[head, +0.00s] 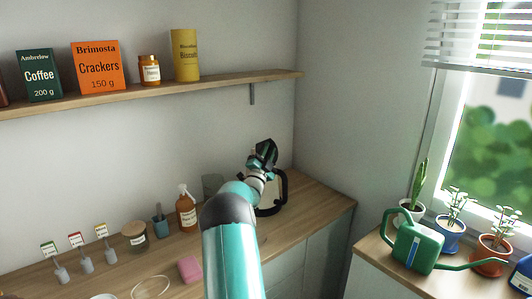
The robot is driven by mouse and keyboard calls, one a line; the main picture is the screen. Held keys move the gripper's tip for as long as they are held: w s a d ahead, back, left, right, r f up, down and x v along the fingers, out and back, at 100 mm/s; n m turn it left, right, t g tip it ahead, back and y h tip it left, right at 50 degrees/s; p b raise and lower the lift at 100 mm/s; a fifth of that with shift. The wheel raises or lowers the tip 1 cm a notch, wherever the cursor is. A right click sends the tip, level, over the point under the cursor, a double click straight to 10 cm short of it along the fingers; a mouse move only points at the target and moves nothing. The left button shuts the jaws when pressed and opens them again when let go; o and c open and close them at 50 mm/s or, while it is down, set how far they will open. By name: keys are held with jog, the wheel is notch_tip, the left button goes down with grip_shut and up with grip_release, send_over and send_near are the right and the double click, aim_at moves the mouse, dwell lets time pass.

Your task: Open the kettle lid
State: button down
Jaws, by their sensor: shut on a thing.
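The kettle (268,202) stands at the right end of the wooden counter, near the wall corner. It has a pale body and a black handle (284,188) on its right side. My teal and black arm hides much of its left and upper parts. My gripper (265,152) is at the top of the kettle, shut on what appears to be the kettle lid. The lid itself is mostly hidden by my gripper and wrist, so I cannot tell how far it is raised.
A spray bottle (187,210), a jar (135,236), a teal cup (160,228) and a pink sponge (190,269) stand left of my arm. A shelf (150,93) holds food packages above. A green watering can (415,246) and potted plants stand at right.

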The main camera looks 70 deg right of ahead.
jog(key=shift+s+m+g, duration=0.25)
jog(key=shift+m+g, duration=0.15)
jog(key=shift+m, duration=0.2)
jog(key=c, duration=1.3)
grip_release()
jog(key=shift+a, duration=0.1)
jog(key=v, duration=1.3)
jog(key=shift+a+f, duration=0.25)
jog(key=shift+f, duration=0.05)
jog(key=shift+a, duration=0.1)
